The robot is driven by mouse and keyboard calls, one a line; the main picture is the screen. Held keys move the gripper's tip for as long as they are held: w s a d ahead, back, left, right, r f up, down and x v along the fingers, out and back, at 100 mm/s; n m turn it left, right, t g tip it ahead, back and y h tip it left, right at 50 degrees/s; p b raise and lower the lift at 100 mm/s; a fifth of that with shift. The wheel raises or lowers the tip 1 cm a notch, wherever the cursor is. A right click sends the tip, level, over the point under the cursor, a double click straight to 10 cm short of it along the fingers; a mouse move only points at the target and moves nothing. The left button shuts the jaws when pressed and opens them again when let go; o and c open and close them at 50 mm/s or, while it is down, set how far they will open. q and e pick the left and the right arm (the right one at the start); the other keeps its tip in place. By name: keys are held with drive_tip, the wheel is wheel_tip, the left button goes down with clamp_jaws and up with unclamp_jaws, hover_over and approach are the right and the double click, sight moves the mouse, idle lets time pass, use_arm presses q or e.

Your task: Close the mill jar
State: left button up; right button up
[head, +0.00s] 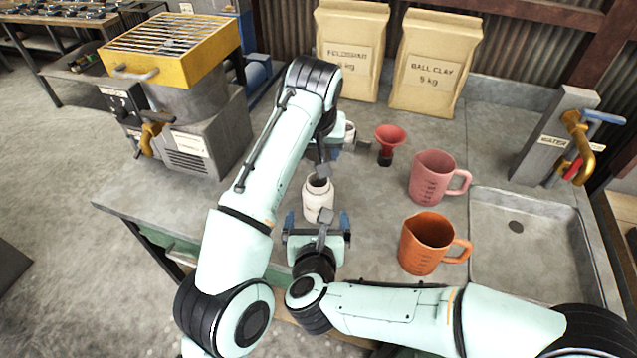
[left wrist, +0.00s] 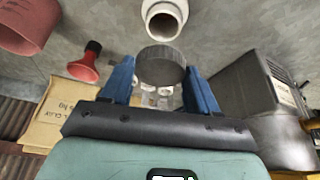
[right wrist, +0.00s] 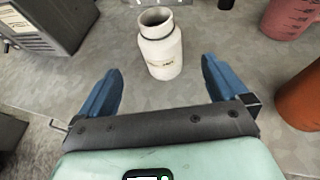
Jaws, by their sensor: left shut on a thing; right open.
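The white mill jar (head: 318,205) stands upright on the bench with its mouth open, and its label faces my right gripper. My left gripper (head: 336,150) is shut on a dark grey round lid (left wrist: 162,66), held behind the jar and apart from it. In the left wrist view the jar (left wrist: 165,18) shows just beyond the lid. My right gripper (head: 318,222) is open at the near side of the jar. In the right wrist view the jar (right wrist: 162,50) stands ahead, between the lines of the open fingers, not gripped.
A pink jug (head: 432,178) and an orange jug (head: 424,243) stand right of the jar, before the sink (head: 535,275). A yellow-topped machine (head: 190,110) is at left. Bench left of the jar is clear.

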use_arm(q)
drive_tip(key=shift+w+r, duration=0.1)
use_arm(e)
drive_tip(key=shift+r, duration=0.1)
use_arm(q)
drive_tip(key=shift+s, duration=0.2)
use_arm(e)
drive_tip(key=shift+s, duration=0.1)
use_arm(q)
drive_tip(key=shift+w, duration=0.1)
use_arm(e)
drive_tip(key=x, duration=1.2)
drive_tip(key=shift+c, duration=0.3)
drive_tip(key=c, duration=1.3)
use_arm(q)
hover_over(318, 184)
drive_tip(key=shift+f, duration=2.45)
drive_tip(key=shift+f, duration=0.9)
